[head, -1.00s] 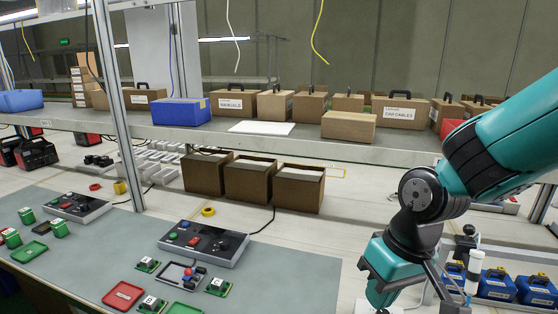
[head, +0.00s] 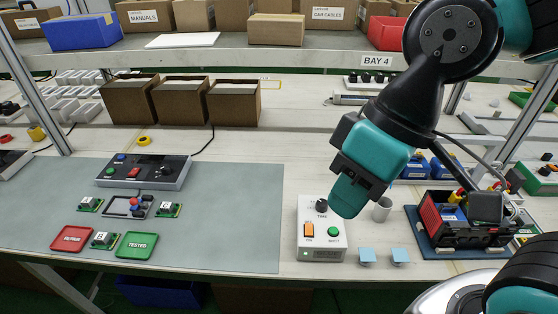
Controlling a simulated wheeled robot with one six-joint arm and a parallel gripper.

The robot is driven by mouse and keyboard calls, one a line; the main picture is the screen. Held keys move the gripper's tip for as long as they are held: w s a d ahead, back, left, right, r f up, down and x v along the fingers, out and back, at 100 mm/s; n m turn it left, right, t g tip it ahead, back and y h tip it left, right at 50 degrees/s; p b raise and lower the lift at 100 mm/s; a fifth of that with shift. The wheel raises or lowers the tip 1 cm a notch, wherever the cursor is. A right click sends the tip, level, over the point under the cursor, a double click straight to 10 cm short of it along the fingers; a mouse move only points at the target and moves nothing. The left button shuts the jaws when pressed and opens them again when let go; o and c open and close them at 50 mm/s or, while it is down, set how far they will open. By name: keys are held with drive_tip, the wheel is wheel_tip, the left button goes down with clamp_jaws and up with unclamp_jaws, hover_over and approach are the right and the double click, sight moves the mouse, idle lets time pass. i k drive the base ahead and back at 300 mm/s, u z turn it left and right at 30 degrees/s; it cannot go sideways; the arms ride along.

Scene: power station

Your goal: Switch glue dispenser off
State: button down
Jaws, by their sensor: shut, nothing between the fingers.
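The glue dispenser appears to be the white box (head: 321,243) at the front of the bench. It carries a lit-looking orange switch (head: 309,230) with small lettering that seems to read ON, a green button (head: 335,231) and a black knob (head: 321,206). My gripper (head: 350,196) is at the teal and black end of my arm, above and beside the box's upper right edge. It is shut with nothing held. Its fingertips are hard to make out, and I cannot tell whether it touches the box. The orange switch is unobstructed from this view.
A blue tray (head: 421,246) with a red-and-black toolbox is further right. A grey mat (head: 240,215) with a control panel, trays and circuit boards lies left. A shelf (head: 250,58) spans the back.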

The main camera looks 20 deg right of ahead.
sight(309, 226)
drive_tip(key=u, duration=0.7)
drive_tip(key=k, duration=0.9)
drive_tip(key=u, duration=1)
drive_tip(key=k, duration=0.5)
drive_tip(key=u, duration=0.2)
drive_tip(key=i, duration=0.55)
drive_tip(key=z, duration=0.9)
drive_tip(key=i, duration=0.5)
drive_tip(key=z, duration=0.45)
